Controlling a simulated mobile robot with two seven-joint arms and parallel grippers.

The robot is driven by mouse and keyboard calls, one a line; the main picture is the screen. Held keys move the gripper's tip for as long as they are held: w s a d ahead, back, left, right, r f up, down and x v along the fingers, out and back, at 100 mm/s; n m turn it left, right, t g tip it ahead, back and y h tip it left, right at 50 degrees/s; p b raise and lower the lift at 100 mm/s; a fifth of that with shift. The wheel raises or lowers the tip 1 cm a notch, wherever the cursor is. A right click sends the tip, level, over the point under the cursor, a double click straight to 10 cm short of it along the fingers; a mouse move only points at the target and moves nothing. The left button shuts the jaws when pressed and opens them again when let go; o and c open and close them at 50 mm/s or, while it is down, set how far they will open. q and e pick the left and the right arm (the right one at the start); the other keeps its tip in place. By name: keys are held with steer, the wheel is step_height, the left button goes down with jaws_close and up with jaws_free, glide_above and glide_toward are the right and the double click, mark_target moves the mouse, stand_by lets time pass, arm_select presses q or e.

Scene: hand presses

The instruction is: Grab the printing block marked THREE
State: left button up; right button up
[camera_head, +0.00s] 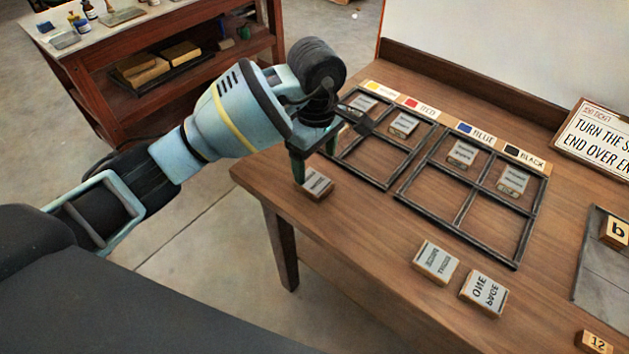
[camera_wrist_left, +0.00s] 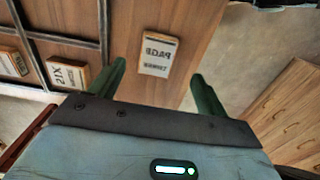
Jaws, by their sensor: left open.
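My left gripper (camera_head: 314,164) hangs over the near left edge of the wooden table, open and empty. A wood-edged printing block with a grey face (camera_head: 315,184) lies on the table just under its fingers. In the left wrist view, this block (camera_wrist_left: 157,54) lies ahead, between the lines of the two open green fingers (camera_wrist_left: 158,69), with no visible contact. Its mirrored lettering reads PAGE, with a smaller word that looks like THREE. Two more blocks lie at the front: one with unclear lettering (camera_head: 436,262) and one marked ONE (camera_head: 483,293). My right gripper is out of view.
A block marked SIX (camera_wrist_left: 68,75) shows in the left wrist view. A sign (camera_head: 592,140) stands at right, near a grey plate (camera_head: 592,272). A red-brown shelf (camera_head: 180,85) stands behind my arm.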

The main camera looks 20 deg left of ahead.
mark_target(314, 181)
arm_select(q)
steer(key=shift+w+f, duration=0.15)
steer(key=shift+f, duration=0.55)
steer(key=shift+w+a+f, duration=0.1)
steer(key=shift+a+f, duration=0.05)
steer(key=shift+f, duration=1.15)
steer(key=shift+w+a+f, duration=0.1)
steer(key=shift+a+f, duration=0.05)
steer(key=shift+f, duration=1.1)
steer(key=c, duration=1.1)
